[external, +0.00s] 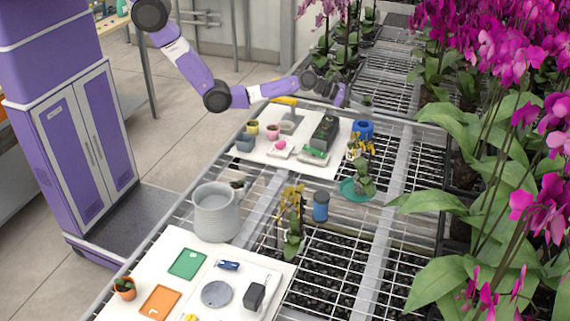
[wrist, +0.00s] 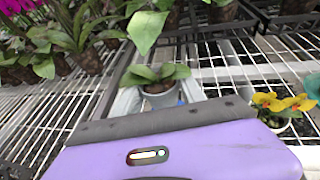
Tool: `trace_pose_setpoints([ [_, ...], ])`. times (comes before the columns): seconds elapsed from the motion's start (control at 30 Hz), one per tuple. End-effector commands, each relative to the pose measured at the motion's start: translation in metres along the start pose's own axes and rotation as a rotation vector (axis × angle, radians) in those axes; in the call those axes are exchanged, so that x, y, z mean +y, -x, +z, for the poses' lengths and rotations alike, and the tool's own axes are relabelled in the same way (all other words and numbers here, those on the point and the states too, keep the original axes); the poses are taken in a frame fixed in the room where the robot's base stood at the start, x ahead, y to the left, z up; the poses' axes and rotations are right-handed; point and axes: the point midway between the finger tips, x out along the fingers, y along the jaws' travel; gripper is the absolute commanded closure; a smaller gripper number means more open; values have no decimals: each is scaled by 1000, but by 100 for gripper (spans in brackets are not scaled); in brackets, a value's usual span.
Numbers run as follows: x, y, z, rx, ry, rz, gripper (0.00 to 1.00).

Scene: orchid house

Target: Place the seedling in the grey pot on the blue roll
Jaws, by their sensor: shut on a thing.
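The seedling in the grey pot (wrist: 160,94) is upright in the wrist view, with broad green leaves over the rim. My gripper (wrist: 162,100) is shut on this pot, a pale finger on each side. In the external view my gripper (external: 358,101) is at the far end of the white board, and the seedling (external: 368,99) shows small at its tip. The blue roll (external: 363,129) stands at the board's far right corner, below and slightly in front of my gripper. A sliver of blue shows beside the pot in the wrist view; I cannot tell the gap between pot and roll.
The white board (external: 250,157) carries small pots, a black box (external: 324,131) and other small items. Tall magenta orchids (external: 500,50) fill the right side. Open wire mesh surrounds the board.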

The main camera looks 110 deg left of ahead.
Motion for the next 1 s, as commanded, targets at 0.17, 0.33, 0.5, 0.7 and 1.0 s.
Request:
trace_pose_setpoints([
  [0.17, 1, -4, -13, 2, 0, 1, 95],
  [0.33, 1, -13, -37, 1, 1, 1, 95],
  [0.5, 0, -15, -41, -1, -1, 1, 95],
  [0.7, 0, -15, -42, 0, 0, 1, 95],
  [1.0, 0, -16, -43, 0, -1, 1, 31],
])
